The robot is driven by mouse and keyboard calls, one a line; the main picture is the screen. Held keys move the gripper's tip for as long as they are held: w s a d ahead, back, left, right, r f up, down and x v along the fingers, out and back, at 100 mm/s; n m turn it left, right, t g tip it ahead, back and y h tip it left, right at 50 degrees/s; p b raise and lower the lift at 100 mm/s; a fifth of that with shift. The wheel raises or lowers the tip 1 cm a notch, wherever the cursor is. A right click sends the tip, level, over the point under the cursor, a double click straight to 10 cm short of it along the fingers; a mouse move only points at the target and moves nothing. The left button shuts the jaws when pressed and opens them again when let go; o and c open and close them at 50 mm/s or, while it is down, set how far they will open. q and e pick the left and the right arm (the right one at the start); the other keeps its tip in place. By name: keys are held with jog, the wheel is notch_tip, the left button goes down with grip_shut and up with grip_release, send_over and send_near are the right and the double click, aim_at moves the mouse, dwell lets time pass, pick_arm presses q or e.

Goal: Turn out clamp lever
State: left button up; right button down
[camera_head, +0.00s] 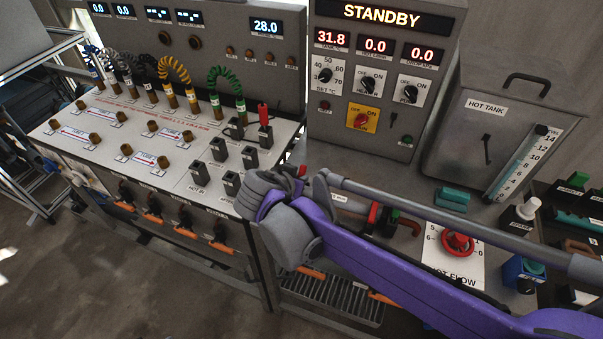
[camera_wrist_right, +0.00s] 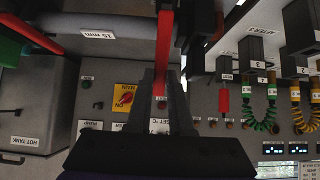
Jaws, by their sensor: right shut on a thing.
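My right arm comes in from the right in the head view, and its gripper (camera_head: 297,180) is over the bench's front part, just right of the hose board. In the right wrist view, the two dark fingers of this gripper (camera_wrist_right: 162,88) are shut on a long red lever (camera_wrist_right: 164,42), which runs up the picture between them. I take this for the clamp lever. In the head view only a small red bit (camera_head: 302,170) shows at the gripper; the wrist and arm hide the rest. My left gripper is not in view.
The control panel (camera_head: 385,90) reading STANDBY stands behind, with the hot tank (camera_head: 470,137) at right. The hose board (camera_head: 150,130) with black sockets lies left. Right of the gripper are a teal block (camera_head: 453,196) and a red handwheel (camera_head: 457,244). A "15 mm" label (camera_wrist_right: 98,35) shows by the lever.

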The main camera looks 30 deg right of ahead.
jog(key=shift+s+a+f+t+h+b, duration=0.15)
jog(key=shift+s+a+t+h+b, duration=0.5)
jog(key=shift+a+t+h, duration=0.3)
jog(key=shift+s+a+f+t+h+b, duration=0.15)
jog(key=shift+s+a+t+h+b, duration=0.65)
jog(key=shift+t+h+b, duration=0.4)
jog(key=c, duration=0.8)
grip_release()
jog(key=v, duration=1.1)
jog(key=shift+w, duration=0.15)
